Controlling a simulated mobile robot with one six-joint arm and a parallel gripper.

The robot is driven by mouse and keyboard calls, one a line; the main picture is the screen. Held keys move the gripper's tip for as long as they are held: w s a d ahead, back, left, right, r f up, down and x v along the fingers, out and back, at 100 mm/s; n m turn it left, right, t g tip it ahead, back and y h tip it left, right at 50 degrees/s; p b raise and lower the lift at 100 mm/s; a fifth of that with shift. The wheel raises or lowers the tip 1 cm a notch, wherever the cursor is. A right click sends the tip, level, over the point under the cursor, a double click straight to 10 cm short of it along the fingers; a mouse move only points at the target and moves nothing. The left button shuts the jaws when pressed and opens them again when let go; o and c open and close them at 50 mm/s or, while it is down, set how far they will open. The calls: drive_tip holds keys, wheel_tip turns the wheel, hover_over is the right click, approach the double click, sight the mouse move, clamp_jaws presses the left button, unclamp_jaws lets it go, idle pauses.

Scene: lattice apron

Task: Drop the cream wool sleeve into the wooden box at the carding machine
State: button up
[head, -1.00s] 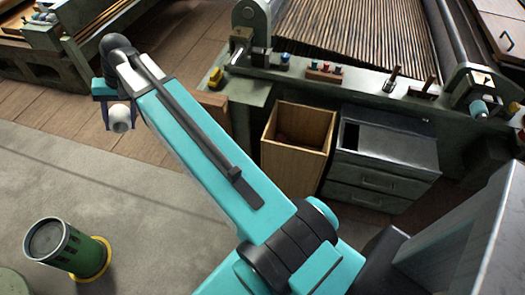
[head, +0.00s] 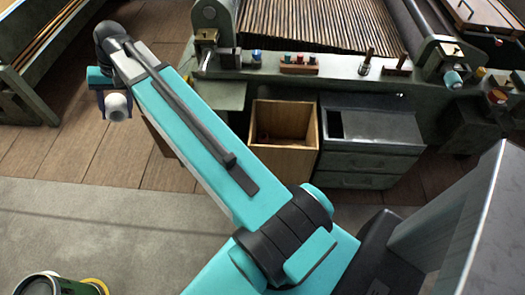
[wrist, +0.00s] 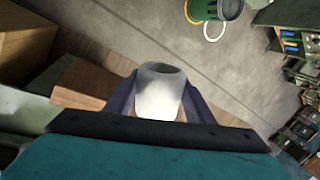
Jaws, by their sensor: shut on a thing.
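The cream wool sleeve (wrist: 159,95) is a short pale tube with an open end. It shows between the two dark fingers of my gripper (wrist: 160,105) in the wrist view. In the head view, my gripper (head: 115,106) is at the upper left, shut on the sleeve (head: 118,107), high above the floor. The open wooden box (head: 316,135) stands on the floor in front of the carding machine (head: 340,66), to the right of my gripper. Something reddish lies inside the box, too dim to make out.
A dark grey drawer cabinet (head: 370,160) stands right of the box. A green canister (head: 45,285) with a yellow ring is at the lower left. A green-framed bench (head: 40,75) fills the upper left.

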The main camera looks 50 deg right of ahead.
drive_tip(key=shift+d, duration=0.1)
drive_tip(key=s+d+f+m+b, duration=0.15)
drive_tip(key=d+f, duration=0.35)
drive_tip(key=d, duration=0.6)
drive_tip(key=s+d+f+m+t, duration=0.15)
drive_tip(key=d+f, duration=0.35)
drive_tip(key=d, duration=0.7)
drive_tip(key=s+d+f+m+g+b, duration=0.15)
drive_tip(key=d+f, duration=0.35)
drive_tip(key=d, duration=0.6)
drive_tip(key=s+d+f+m+t+h, duration=0.1)
drive_tip(key=s+d+f, duration=0.6)
drive_tip(key=s+d, duration=0.4)
drive_tip(key=s+d+f+m+h, duration=0.1)
drive_tip(key=s+d+f+m, duration=0.1)
drive_tip(key=s+d+f, duration=0.5)
drive_tip(key=s+d, duration=0.4)
drive_tip(key=d, duration=0.1)
drive_tip(key=shift+d+f+t+b, duration=0.2)
drive_tip(key=shift+d+t+b, duration=0.05)
drive_tip(key=shift+t+b, duration=0.15)
drive_tip(key=shift+w+f, duration=0.1)
drive_tip(key=shift+f, duration=0.05)
drive_tip(key=shift+f+b, duration=1.5)
drive_tip(key=shift+f, duration=1.35)
